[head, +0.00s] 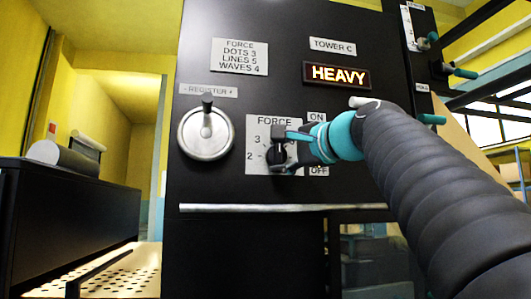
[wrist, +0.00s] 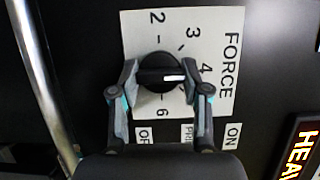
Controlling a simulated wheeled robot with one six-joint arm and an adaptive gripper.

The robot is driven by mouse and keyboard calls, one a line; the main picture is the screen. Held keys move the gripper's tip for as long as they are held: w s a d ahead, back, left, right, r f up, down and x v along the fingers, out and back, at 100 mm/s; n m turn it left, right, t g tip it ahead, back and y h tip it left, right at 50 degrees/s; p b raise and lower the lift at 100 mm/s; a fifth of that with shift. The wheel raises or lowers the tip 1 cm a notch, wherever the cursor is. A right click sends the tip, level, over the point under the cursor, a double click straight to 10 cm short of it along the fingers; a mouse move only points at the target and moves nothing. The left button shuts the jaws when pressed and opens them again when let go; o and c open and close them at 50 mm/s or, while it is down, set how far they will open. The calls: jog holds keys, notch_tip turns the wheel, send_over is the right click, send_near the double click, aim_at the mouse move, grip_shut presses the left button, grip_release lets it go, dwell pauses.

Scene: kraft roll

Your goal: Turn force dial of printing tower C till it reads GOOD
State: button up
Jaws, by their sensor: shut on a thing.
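The force dial (wrist: 158,69) is a round black knob with a white pointer mark, on a white plate (head: 255,125) labelled FORCE. In the wrist view the mark points right, towards the side of the 4; the right finger hides part of the scale, so I cannot tell the exact reading. My gripper (wrist: 162,78) is shut on the dial, one finger on each side; in the head view the gripper (head: 283,153) covers most of it. The lit display (head: 337,75) under the TOWER C label (head: 333,46) reads HEAVY.
A sign (head: 239,57) reads FORCE, DOTS 3, LINES 5, WAVES 4. A round silver REGISTER handwheel (head: 205,133) is left of the dial. A metal bar (head: 280,207) runs below. More teal-handled controls (head: 465,73) are at the right.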

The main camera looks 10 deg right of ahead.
dwell(0.4)
jog(key=o, duration=1.1)
jog(key=shift+o, duration=0.2)
jog(key=v, duration=1.2)
